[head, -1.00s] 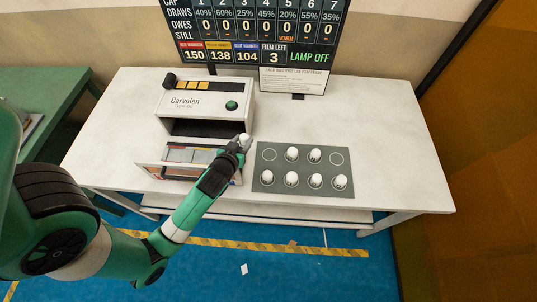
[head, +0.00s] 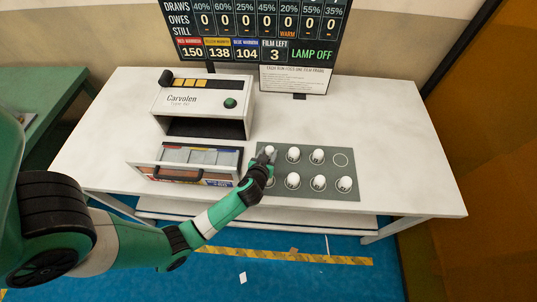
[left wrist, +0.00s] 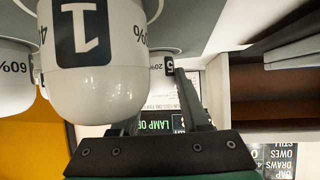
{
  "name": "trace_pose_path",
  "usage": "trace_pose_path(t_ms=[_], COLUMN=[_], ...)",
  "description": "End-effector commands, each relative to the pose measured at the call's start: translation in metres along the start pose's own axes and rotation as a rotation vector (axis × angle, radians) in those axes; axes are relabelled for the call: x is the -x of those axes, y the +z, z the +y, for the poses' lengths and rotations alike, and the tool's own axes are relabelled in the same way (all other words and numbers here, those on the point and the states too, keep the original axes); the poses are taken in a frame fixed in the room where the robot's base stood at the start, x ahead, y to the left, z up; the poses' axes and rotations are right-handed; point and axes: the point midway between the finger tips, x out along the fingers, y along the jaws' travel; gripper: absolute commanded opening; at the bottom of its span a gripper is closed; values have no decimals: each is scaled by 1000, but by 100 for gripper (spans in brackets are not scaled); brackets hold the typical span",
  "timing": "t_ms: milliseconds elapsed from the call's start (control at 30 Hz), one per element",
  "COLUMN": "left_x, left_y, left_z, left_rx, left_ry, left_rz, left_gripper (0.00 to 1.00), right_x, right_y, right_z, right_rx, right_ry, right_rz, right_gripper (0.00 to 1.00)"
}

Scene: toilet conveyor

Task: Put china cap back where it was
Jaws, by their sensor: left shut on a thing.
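My left gripper (head: 265,157) is shut on a white china cap (head: 270,150), at the back-left spot of the grey mat (head: 302,167). The gripper's fingers (left wrist: 165,100) reach past the label plate in that view. Several other white caps (head: 293,154) stand on the mat. The back-right ring (head: 340,160) is empty. My right gripper is not in view.
The white Carvolen machine (head: 203,105) stands left of the mat, with an open drawer of coloured compartments (head: 190,163) before it. A score board (head: 262,30) reading "LAMP OFF" stands behind. The white table (head: 400,140) is clear at right.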

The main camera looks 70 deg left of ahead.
Motion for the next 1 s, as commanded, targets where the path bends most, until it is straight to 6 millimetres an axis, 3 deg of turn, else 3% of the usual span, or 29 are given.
trace_pose_path(t_ms=[300,333,500,867,1000], left_x=[-2,-2,-1,2,25], left_y=[3,2,2,-4,-2], left_z=[0,0,0,0,0], left_rx=[1,1,1,1,-2], left_ry=[0,0,0,0,3], left_rz=[1,1,0,0,0], left_gripper=[0,47,75,75,75], right_x=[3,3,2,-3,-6], right_y=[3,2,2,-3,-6], right_z=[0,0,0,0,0], right_rx=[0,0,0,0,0], right_ry=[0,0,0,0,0], right_rz=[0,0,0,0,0], right_gripper=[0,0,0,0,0])
